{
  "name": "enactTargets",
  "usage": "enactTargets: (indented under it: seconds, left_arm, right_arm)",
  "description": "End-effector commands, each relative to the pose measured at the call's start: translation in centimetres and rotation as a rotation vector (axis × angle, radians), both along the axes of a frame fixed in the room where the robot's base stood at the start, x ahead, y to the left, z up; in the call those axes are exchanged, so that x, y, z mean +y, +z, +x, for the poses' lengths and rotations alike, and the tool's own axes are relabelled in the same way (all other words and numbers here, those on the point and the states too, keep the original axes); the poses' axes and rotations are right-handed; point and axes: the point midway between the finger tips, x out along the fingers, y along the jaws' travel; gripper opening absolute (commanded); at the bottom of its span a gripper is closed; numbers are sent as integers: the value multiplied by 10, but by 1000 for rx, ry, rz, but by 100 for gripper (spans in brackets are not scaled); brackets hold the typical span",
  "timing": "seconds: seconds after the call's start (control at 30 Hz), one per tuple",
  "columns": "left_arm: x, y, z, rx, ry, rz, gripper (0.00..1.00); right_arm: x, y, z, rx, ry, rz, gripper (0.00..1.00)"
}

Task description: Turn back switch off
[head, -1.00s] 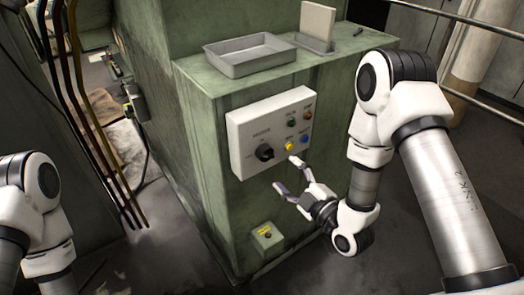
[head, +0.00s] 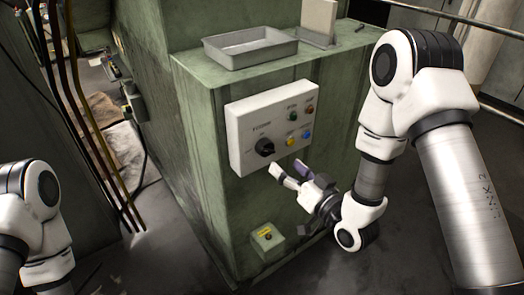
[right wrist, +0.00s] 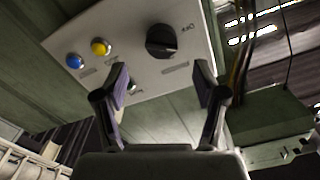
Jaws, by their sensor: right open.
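The black rotary switch (head: 264,146) sits at the lower left of a pale control panel (head: 243,125) on the front of the green machine. My right gripper (head: 287,168) is open and empty, just below the panel's lower edge in the picture. In the right wrist view, the rotary switch (right wrist: 161,40) shows beyond the gap between the two fingers (right wrist: 162,72). The fingers look apart from it. The switch's exact pointer direction is hard to read. My left gripper is out of view; only part of my left arm shows at the lower left.
The panel also carries yellow (head: 291,143), blue (head: 307,135), green (head: 293,116) and red (head: 309,110) buttons or lamps. A small box (head: 267,237) is mounted lower on the machine. A grey tray (head: 250,55) stands on top. Cables (head: 95,140) run at the left.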

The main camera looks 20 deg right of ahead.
Motion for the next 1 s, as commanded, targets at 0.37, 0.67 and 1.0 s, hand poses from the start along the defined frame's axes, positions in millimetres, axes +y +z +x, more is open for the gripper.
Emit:
enactTargets:
  seconds: [0.37,0.67,1.0]
  left_arm:
    - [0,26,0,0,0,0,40]
    - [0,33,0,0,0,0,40]
    - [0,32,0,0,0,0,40]
  right_arm:
    - [26,7,70,67,0,178,71]
    - [26,3,69,216,0,594,71]
    - [26,2,69,227,0,625,50]
